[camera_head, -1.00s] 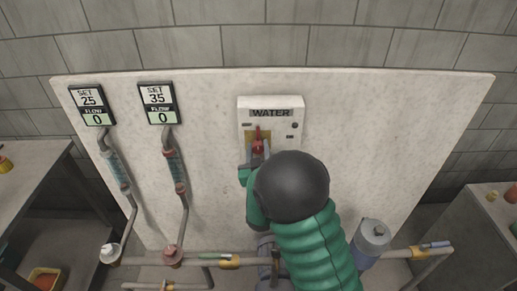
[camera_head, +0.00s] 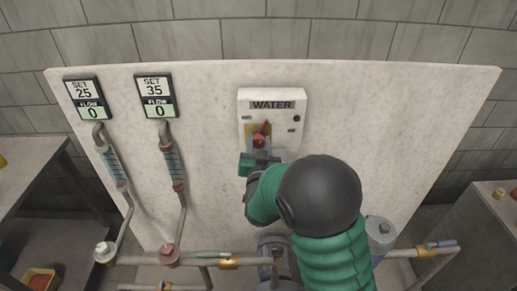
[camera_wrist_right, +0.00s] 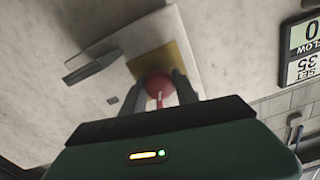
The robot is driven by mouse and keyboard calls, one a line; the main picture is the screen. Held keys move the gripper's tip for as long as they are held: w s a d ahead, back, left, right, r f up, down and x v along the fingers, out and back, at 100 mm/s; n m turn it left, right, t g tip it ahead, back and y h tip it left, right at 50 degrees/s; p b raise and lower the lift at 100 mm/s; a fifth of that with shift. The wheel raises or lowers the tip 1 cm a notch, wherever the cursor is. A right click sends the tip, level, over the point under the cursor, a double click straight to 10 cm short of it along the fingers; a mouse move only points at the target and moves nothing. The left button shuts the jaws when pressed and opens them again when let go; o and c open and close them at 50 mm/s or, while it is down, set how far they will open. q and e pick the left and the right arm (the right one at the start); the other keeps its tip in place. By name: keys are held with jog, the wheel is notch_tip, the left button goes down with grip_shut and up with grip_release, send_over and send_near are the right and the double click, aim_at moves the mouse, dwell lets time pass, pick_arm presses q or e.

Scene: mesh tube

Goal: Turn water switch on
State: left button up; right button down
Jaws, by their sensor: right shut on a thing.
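The white water switch box (camera_head: 285,101) with its WATER label is mounted on the pale panel. A red switch lever (camera_head: 259,140) stands in front of its yellow plate, its thin end tilted up and to the right. My right gripper (camera_head: 258,151) is at the lever from below. In the right wrist view, the gripper's (camera_wrist_right: 167,98) two dark fingers are on either side of the red lever's round knob (camera_wrist_right: 159,84) and shut on it. My forearm hides the area below the box. My left gripper is not in view.
Two displays, SET 25 (camera_head: 85,88) and SET 35 (camera_head: 156,86), both read FLOW 0. Flow tubes and pipes (camera_head: 195,262) run below them. Tables stand at left (camera_head: 30,160) and right (camera_head: 480,215). A grey cylinder (camera_head: 381,232) is right of my arm.

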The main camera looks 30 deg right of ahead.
jog(key=m+b, duration=0.7)
jog(key=f+m+b, duration=0.1)
jog(key=m+b, duration=0.2)
jog(key=b, duration=0.1)
jog(key=shift+a+m, duration=0.1)
jog(key=shift+m, duration=0.3)
jog(key=shift+r+m+b, duration=0.15)
jog(key=shift+m+b, duration=1.05)
jog(key=shift+b, duration=0.05)
jog(key=c, duration=1.4)
grip_release()
jog(key=o, duration=0.5)
jog(key=shift+w, duration=0.2)
jog(key=shift+c, duration=0.2)
jog(key=shift+r, duration=0.1)
jog(key=shift+s, duration=0.1)
